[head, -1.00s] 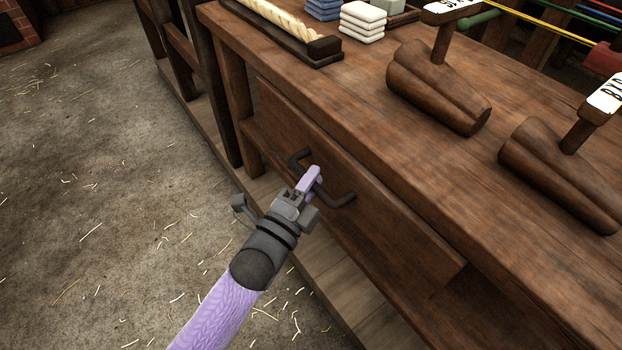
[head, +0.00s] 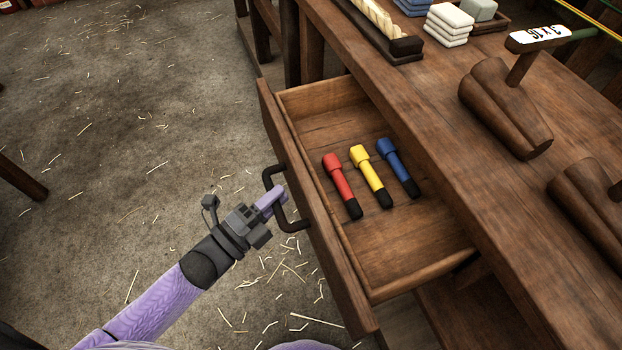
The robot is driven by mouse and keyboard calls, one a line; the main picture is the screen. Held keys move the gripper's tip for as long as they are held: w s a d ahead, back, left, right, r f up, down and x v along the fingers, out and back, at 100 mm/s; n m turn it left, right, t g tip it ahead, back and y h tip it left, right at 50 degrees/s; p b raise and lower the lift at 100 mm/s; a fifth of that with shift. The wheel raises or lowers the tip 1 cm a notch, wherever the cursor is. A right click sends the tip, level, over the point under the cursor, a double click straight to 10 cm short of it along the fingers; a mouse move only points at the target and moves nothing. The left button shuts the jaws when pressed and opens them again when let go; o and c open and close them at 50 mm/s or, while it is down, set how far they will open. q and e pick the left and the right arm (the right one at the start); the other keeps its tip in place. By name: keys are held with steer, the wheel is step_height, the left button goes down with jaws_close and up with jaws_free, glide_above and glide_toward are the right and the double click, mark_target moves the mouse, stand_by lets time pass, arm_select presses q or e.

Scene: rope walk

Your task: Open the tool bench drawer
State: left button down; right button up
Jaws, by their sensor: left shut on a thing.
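The tool bench (head: 450,130) is dark wood and runs along the right of the head view. Its drawer (head: 320,240) stands pulled out well clear of the bench front. Inside lie a red tool (head: 341,185), a yellow tool (head: 371,175) and a blue tool (head: 398,167), each with a dark end. My left gripper (head: 272,200) is shut on the dark bar handle (head: 282,220) on the drawer front. The gripper's lilac finger hides part of the handle. My right gripper is not in view.
Wooden cone-shaped blocks (head: 506,108) stand on the bench top, one with a white label (head: 538,38). A rope in a dark holder (head: 385,30) and stacked white blocks (head: 449,24) lie at the back. The straw-strewn floor (head: 130,130) at left is open.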

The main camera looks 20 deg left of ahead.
arm_select(q)
steer(key=shift+s+a+p, duration=0.15)
steer(key=shift+s+a, duration=0.7)
steer(key=shift+a, duration=0.3)
steer(key=shift+s+a+p, duration=0.15)
steer(key=shift+s+a, duration=0.65)
steer(key=shift+a, duration=0.35)
steer(key=c, duration=0.6)
jaws_free()
steer(key=p+v, duration=0.1)
steer(key=v, duration=0.9)
